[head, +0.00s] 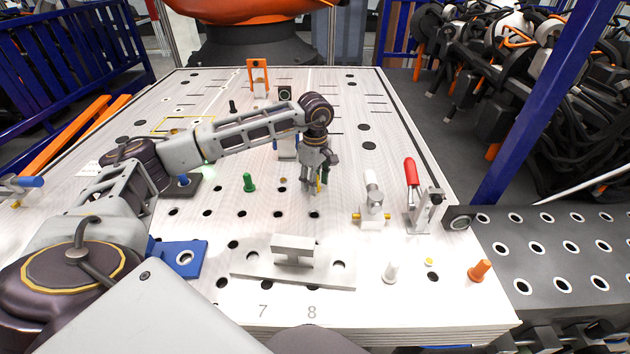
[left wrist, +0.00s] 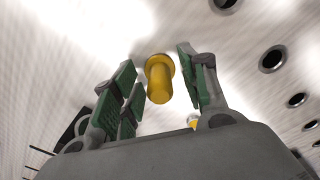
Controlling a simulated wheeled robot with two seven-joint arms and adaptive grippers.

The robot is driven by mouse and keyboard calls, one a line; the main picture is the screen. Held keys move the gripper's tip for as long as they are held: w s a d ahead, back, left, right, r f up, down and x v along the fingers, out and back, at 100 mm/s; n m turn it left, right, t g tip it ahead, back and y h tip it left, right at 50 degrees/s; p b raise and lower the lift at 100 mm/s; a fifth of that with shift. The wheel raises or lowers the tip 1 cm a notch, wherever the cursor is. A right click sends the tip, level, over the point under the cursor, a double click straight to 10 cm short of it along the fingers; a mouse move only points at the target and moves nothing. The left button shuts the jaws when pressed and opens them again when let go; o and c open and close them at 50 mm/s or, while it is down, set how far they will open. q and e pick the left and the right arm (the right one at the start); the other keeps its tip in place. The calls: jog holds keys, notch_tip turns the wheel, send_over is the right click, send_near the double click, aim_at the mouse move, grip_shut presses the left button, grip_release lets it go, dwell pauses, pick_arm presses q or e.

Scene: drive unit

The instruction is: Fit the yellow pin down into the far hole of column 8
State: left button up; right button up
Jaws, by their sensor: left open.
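The yellow pin (left wrist: 160,80) stands between the spread fingers of my left gripper (left wrist: 155,90) in the left wrist view, apart from both sides. Its wider collar is at the plate end; the hole under it is hidden. In the head view, my left gripper (head: 314,184) points down, open, low over the plate, and a sliver of the yellow pin (head: 319,181) shows between its fingers. Column 8 is marked by a printed 8 (head: 312,311) at the front edge. An empty hole (head: 314,214) lies just in front of the gripper. My right gripper is not in view.
A green pin (head: 249,182) stands left of the gripper. A white-handled clamp (head: 372,200) and a red-handled clamp (head: 411,180) stand to the right. A metal bracket (head: 293,250) lies in front. A white pin (head: 391,271) and an orange pin (head: 479,270) stand front right.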

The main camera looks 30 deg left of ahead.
pick_arm(q)
jog(key=shift+r, duration=6)
